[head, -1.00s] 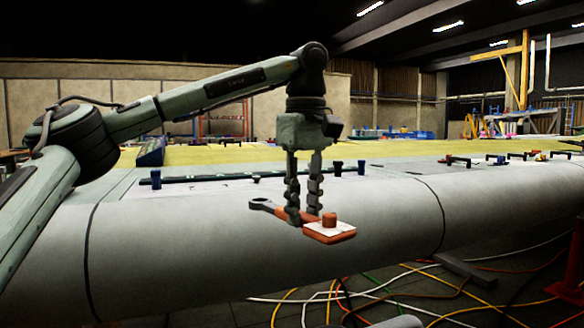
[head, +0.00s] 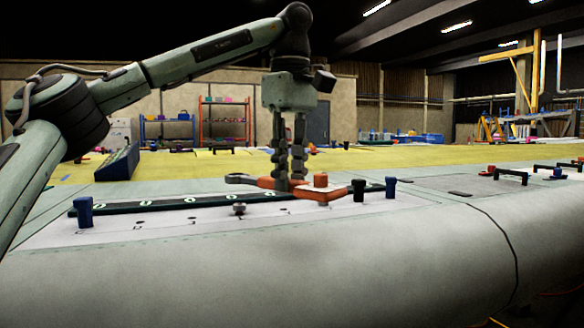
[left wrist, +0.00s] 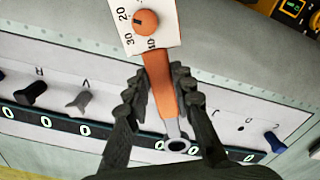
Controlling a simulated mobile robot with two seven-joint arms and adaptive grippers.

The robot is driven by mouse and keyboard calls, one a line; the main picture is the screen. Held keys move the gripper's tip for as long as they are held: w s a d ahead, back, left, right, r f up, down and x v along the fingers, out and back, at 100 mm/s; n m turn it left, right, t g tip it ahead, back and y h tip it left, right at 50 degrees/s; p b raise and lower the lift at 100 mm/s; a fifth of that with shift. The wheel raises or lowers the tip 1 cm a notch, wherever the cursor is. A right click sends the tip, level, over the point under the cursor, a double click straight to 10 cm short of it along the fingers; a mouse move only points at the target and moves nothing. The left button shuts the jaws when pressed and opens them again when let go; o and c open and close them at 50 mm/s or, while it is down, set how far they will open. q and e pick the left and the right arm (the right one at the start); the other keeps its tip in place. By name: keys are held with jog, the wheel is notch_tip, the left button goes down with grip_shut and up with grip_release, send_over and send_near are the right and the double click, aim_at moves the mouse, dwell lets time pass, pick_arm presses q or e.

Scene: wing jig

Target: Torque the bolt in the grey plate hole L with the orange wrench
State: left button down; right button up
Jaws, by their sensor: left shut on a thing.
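My left gripper (head: 290,184) is shut on the orange wrench (head: 275,183) and holds it level above the panel. In the left wrist view the ring end (left wrist: 178,145) lies between the fingers and the dial (left wrist: 146,24) is at the top. Below is a pale grey plate (head: 165,226) with small holes and letters. A grey bolt (head: 239,208) stands up from it. I cannot make out hole L. My right gripper is out of view.
A black post (head: 358,190) stands close to the wrench's right end. A dark wedge-shaped box (head: 118,162) sits behind. The curved front surface is clear.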

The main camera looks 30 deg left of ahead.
pick_arm(q)
jog(key=shift+w+a+f, duration=0.1)
jog(key=shift+w, duration=0.15)
jog(key=shift+s+f, duration=0.15)
jog(key=shift+f, duration=1.8)
jog(key=shift+d, duration=0.2)
